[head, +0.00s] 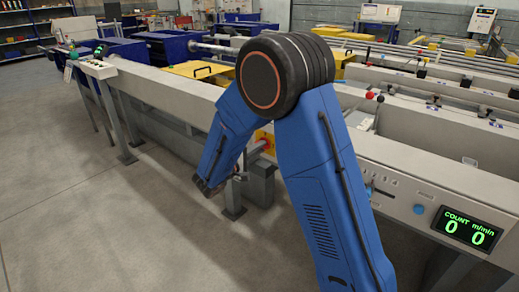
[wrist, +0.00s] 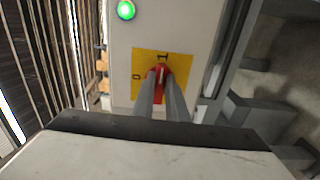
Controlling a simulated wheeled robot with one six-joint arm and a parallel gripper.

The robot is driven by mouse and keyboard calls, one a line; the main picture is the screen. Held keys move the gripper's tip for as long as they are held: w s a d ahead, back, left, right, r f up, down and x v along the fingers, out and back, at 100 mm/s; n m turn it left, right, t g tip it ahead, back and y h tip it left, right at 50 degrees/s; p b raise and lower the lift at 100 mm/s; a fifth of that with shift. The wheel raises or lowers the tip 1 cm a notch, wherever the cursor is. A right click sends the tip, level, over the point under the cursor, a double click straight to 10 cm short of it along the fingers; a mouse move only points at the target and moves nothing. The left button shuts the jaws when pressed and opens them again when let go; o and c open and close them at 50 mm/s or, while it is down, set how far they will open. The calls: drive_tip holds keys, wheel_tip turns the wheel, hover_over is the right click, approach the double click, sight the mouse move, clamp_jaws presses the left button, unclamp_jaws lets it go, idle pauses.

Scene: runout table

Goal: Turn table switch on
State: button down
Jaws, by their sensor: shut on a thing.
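The table switch is a red rotary handle (wrist: 160,70) on a yellow plate (wrist: 148,62), marked I at its top edge and O at its left in the wrist view. My gripper (wrist: 161,86) is shut on the red handle, one grey finger on each side. The handle's pale stripe stands about upright in the wrist view and points toward the I mark. The fingers hide the handle's lower part. In the head view the yellow plate (head: 268,142) shows on the table's side, partly behind my blue arm.
A lit green lamp (wrist: 125,10) is near the switch. The display (head: 467,230) on the table (head: 430,178) reads COUNT 0 and m/min 0. A grey box (head: 260,184) stands below the switch. The floor at left is clear.

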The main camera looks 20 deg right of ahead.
drive_tip(key=shift+f, duration=0.1)
drive_tip(key=c, duration=1.8)
unclamp_jaws()
drive_tip(key=shift+o, duration=0.2)
drive_tip(key=v, duration=1.7)
drive_tip(key=shift+s+a, duration=0.15)
drive_tip(key=shift+s, duration=0.05)
